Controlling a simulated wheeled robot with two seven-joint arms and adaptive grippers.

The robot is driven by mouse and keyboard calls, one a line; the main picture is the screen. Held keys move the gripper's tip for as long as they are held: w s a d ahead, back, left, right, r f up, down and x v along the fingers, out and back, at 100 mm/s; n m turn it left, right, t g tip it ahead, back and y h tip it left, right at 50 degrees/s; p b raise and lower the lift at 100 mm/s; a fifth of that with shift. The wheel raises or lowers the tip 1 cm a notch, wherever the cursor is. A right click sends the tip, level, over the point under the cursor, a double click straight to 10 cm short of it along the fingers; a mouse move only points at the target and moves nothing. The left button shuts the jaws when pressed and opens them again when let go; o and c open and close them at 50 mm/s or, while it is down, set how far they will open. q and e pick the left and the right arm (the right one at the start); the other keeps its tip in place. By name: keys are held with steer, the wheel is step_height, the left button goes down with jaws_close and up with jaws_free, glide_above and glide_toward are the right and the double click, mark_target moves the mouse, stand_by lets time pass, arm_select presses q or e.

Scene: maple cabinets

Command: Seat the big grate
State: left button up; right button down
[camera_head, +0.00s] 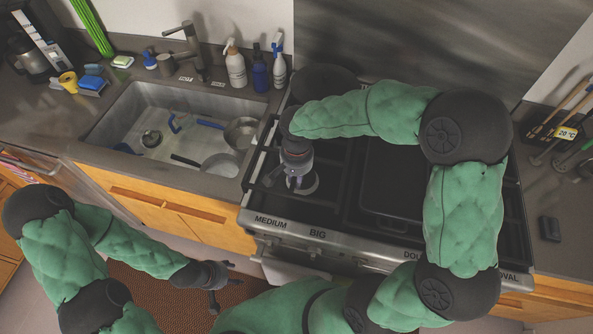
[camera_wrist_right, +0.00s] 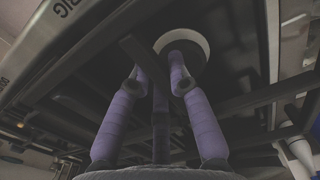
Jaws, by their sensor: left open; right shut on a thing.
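The big grate (camera_wrist_right: 250,103) is a dark frame of bars over the left part of the stove, behind the front labels MEDIUM and BIG. My right gripper (camera_head: 297,184) reaches down to it from above, beside a burner with a pale ring (camera_head: 311,182). In the right wrist view the fingers (camera_wrist_right: 158,68) are shut on a dark bar of the grate. Whether the grate lies flat in its place cannot be told; dark bars blend with the dark stove top. My left gripper (camera_head: 214,284) is open and empty, low in front of the cabinets.
A sink (camera_head: 110,128) with pans and blue-handled tools lies left of the stove. Bottles (camera_head: 235,68) stand behind it. A dark griddle plate (camera_head: 393,185) covers the stove's middle, partly behind my right arm. Utensils (camera_head: 566,125) stand on the right counter.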

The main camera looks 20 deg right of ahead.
steer(key=shift+d+r, duration=0.25)
steer(key=shift+f, duration=0.2)
stand_by(0.3)
steer(key=shift+s+f+b, duration=0.1)
steer(key=shift+f+b, duration=2.5)
steer(key=shift+f, duration=1.2)
steer(key=shift+f+b, duration=0.8)
steer(key=shift+f, duration=0.1)
steer(key=c, duration=1.1)
jaws_free()
